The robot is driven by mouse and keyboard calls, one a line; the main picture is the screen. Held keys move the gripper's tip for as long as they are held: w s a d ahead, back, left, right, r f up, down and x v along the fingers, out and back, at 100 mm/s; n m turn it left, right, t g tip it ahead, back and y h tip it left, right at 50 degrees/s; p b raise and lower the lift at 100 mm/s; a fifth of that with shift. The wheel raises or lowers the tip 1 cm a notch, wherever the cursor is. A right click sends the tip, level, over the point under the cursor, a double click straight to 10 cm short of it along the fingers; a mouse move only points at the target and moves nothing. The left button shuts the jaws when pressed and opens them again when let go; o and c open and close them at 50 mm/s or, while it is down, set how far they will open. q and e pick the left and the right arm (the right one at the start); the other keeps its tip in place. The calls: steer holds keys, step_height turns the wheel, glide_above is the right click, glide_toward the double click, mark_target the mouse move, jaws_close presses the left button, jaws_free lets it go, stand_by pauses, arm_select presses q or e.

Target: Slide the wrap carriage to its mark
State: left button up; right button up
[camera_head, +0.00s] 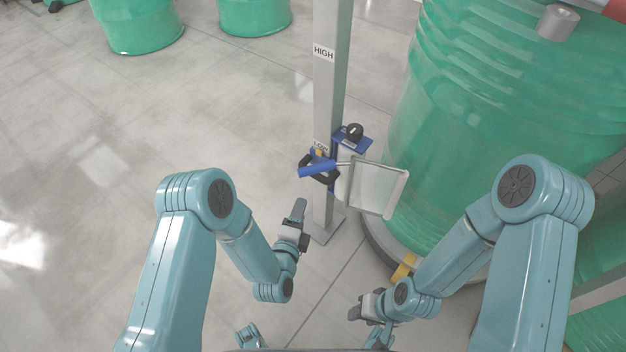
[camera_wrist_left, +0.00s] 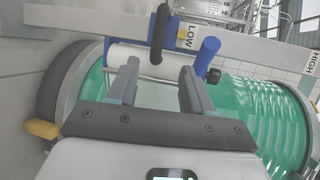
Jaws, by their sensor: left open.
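The HIGH label (camera_head: 323,52) is farther up. My left gripper (camera_head: 299,211) is below and left of the handle, apart from it.
A large film-wrapped green drum (camera_head: 480,120) stands right of the mast, with a yellow block (camera_head: 404,268) at its base. More green drums (camera_head: 140,22) stand at the back left. The floor left of the mast is clear.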

mark_target(313, 177)
arm_select(q)
steer(key=b+x, duration=0.4)
steer(key=x, duration=1.2)
steer(key=shift+w+d+f+b, duration=0.1)
steer(key=shift+d+f+b, duration=0.1)
steer(key=shift+b, duration=0.15)
